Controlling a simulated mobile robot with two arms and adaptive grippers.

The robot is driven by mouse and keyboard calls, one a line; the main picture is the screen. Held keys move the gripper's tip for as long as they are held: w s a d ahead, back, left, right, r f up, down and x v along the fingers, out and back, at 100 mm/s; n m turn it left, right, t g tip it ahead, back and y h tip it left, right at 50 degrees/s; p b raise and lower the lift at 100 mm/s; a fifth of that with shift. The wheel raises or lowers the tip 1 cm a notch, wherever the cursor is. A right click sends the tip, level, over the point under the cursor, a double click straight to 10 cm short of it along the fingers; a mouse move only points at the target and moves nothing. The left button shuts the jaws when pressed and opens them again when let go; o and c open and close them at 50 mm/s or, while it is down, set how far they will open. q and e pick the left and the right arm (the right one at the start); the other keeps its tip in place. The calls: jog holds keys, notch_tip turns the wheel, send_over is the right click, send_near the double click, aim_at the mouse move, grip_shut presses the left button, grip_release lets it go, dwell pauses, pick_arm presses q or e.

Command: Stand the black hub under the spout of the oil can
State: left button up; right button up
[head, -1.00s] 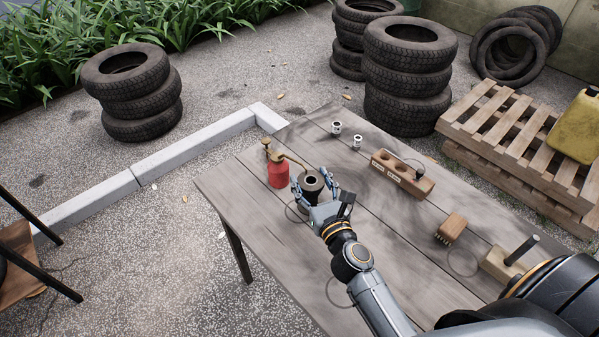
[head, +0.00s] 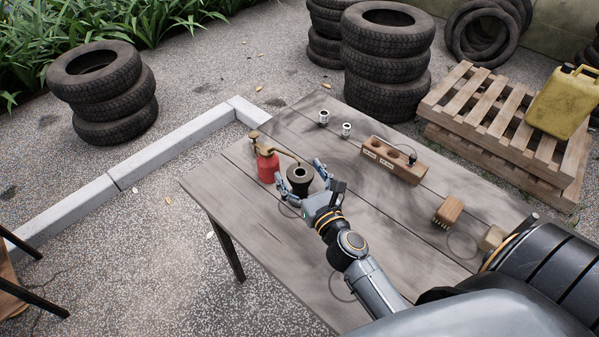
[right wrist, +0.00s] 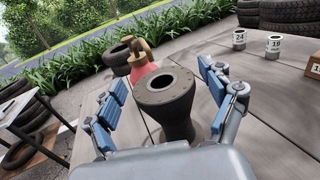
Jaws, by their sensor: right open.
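The black hub (head: 299,181) stands upright on the table, close to the right of the red oil can (head: 266,168). The can's thin brass spout (head: 287,156) reaches right and its tip appears to end over the hub's open top. My right gripper (head: 301,178) is open, with one finger on each side of the hub. In the right wrist view the hub (right wrist: 166,108) stands between the spread fingers with gaps on both sides, and the oil can (right wrist: 143,65) is partly hidden behind it. My left gripper is not in view.
On the wooden table (head: 255,235) are two small sockets (head: 346,129), a wooden block with holes (head: 393,160), a brush (head: 447,212) and another block (head: 492,238). Faint rings mark the tabletop. The front left of the table is clear. Tyres and pallets stand beyond.

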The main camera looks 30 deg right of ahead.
jog(key=s+b, duration=0.1)
jog(key=s, duration=0.2)
jog(key=s+b, duration=0.1)
jog(key=s, duration=0.3)
jog(key=s+b, duration=0.1)
jog(key=s, duration=0.3)
jog(key=shift+a+f+b, duration=0.1)
jog(key=shift+a+b, duration=0.2)
jog(key=shift+b, duration=0.1)
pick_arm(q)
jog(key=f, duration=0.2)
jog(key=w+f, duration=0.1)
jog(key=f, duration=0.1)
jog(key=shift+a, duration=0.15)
pick_arm(e)
jog(key=shift+s+r, duration=0.2)
jog(key=shift+s, duration=0.25)
